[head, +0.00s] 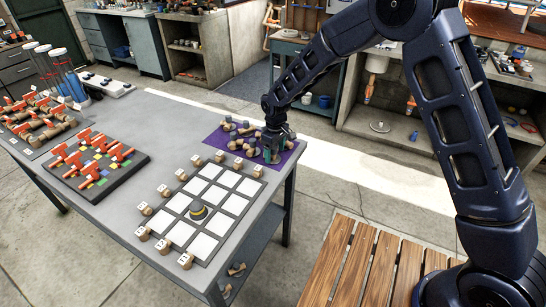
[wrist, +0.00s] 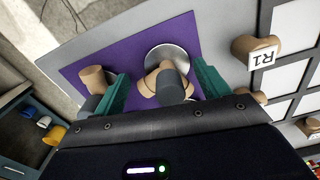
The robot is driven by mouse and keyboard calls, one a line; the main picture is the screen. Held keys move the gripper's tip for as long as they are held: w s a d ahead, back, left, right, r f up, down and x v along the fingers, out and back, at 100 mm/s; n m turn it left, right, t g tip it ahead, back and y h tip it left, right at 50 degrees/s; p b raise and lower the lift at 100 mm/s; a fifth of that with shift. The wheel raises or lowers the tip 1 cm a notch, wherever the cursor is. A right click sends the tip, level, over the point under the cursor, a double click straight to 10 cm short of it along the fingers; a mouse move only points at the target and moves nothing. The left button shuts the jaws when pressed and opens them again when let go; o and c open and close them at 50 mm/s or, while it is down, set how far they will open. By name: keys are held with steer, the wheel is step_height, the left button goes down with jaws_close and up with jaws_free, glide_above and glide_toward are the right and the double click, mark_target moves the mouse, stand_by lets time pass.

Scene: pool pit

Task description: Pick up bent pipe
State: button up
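Several bent pipes, tan with dark grey parts, lie on a purple mat at the table's right end in the head view. The purple mat (head: 219,139) also shows in the wrist view (wrist: 124,53). My gripper (head: 273,154) is low over the mat's right side. In the wrist view its two green fingers (wrist: 162,72) are open. One bent pipe (wrist: 158,82) shows between them, with a gap on each side, in front of a round silver disc (wrist: 178,54). Another bent pipe (wrist: 92,80) is outside the left finger. Whether the fingertips reach down beside the middle pipe is unclear.
A grid board (head: 196,213) with white squares, tan fittings along its edges and a round black-and-yellow piece stands nearby. A dark tray (head: 98,166) holds orange parts further left. A wooden slatted bench (head: 352,270) is in front. Bare grey table lies between the boards.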

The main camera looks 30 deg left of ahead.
steer(key=c, duration=1.2)
steer(key=shift+r, duration=0.15)
step_height(320, 180, up, 20)
